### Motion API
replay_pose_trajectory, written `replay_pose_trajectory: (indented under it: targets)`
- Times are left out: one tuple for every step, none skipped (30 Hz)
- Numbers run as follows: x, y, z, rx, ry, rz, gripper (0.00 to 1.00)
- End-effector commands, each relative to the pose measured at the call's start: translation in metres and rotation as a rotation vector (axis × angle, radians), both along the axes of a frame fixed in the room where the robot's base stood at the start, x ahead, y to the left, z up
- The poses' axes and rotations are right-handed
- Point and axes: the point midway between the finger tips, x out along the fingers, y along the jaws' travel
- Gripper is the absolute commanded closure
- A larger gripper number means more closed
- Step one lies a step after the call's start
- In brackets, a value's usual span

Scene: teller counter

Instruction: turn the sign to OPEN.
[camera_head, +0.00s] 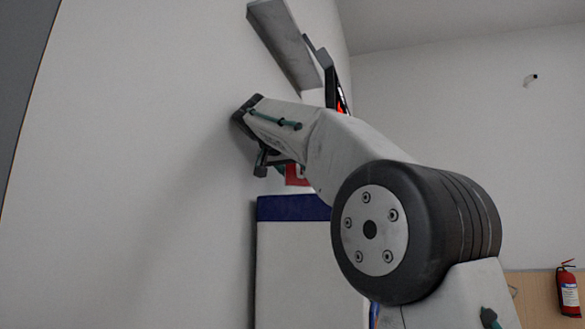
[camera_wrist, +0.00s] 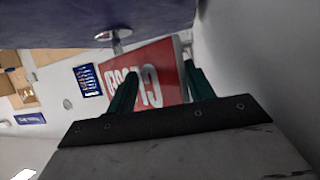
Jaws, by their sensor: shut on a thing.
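The red sign (camera_head: 297,174) shows only as a small red patch behind my arm in the head view. In the wrist view the sign (camera_wrist: 148,72) shows a red face with white letters reading CLOSED, turned upside down in the picture. My gripper (camera_wrist: 160,82) has its green fingers on either side of the sign, shut on it. In the head view my gripper (camera_head: 268,165) is close to the white wall, mostly hidden by its own wrist. The sign's other face is hidden.
A white panel with a blue top edge (camera_head: 292,208) stands just below the gripper. In the wrist view a round metal fitting (camera_wrist: 113,38) is on a dark blue surface (camera_wrist: 130,14) beside the sign. A fire extinguisher (camera_head: 567,290) hangs at far right.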

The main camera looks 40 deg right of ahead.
Motion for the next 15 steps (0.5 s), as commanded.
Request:
replay_pose_trajectory:
  targets:
    - [0.003, -0.005, 0.000, -0.010, 0.003, 0.001, 0.88]
    - [0.003, -0.006, 0.000, -0.010, 0.002, 0.000, 0.88]
    - [0.003, -0.007, 0.000, -0.009, 0.003, 0.000, 0.88]
    - [0.003, -0.008, 0.000, -0.009, 0.003, 0.000, 0.87]
    - [0.003, -0.009, 0.000, -0.008, 0.003, 0.000, 0.87]
    - [0.003, -0.010, 0.000, -0.008, 0.003, 0.000, 0.87]
    - [0.003, -0.011, 0.000, -0.008, 0.003, 0.001, 0.87]
    - [0.003, -0.011, -0.001, -0.007, 0.003, 0.001, 0.87]
    - [0.003, -0.012, -0.001, -0.007, 0.003, 0.001, 0.87]
    - [0.003, -0.013, -0.001, -0.007, 0.003, 0.001, 0.87]
    - [0.003, -0.013, -0.001, -0.007, 0.003, 0.001, 0.87]
    - [0.003, -0.014, -0.001, -0.006, 0.004, 0.001, 0.87]
    - [0.002, -0.015, -0.001, -0.006, 0.004, 0.001, 0.87]
    - [0.002, -0.016, -0.001, -0.006, 0.004, 0.000, 0.87]
    - [0.002, -0.016, -0.001, -0.006, 0.003, 0.000, 0.49]
